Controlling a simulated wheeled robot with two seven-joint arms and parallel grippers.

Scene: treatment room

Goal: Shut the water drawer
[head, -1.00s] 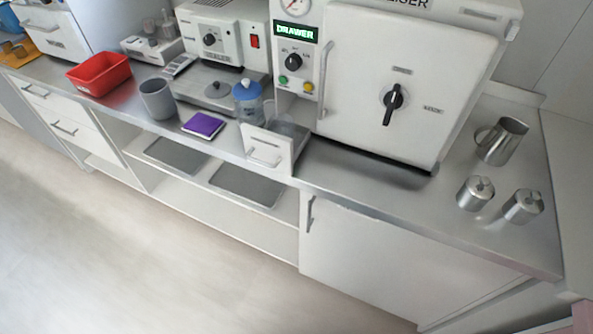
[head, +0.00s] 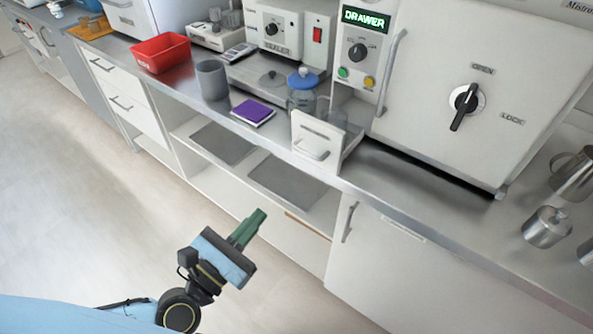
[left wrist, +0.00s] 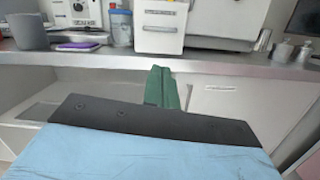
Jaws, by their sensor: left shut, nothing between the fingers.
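The water drawer (head: 318,139) is a small white-fronted drawer with a handle, low on the autoclave (head: 452,95) beside its control panel. It stands pulled out past the machine's front, over the counter's front edge. A display on the panel reads "DRAWER". The drawer front (left wrist: 159,33) also shows in the left wrist view, above and beyond the fingers. My left gripper (head: 249,229) has green fingers, is shut and empty, and is in front of the counter, lower than the drawer and apart from it. Its fingertips (left wrist: 161,84) point toward the counter. My right gripper is not in view.
A blue-lidded jar (head: 302,90) stands just left of the drawer. A purple pad (head: 253,112), grey cup (head: 211,80) and red bin (head: 161,53) are further left on the counter. Metal canisters and a jug (head: 573,176) stand at the right. The floor in front is clear.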

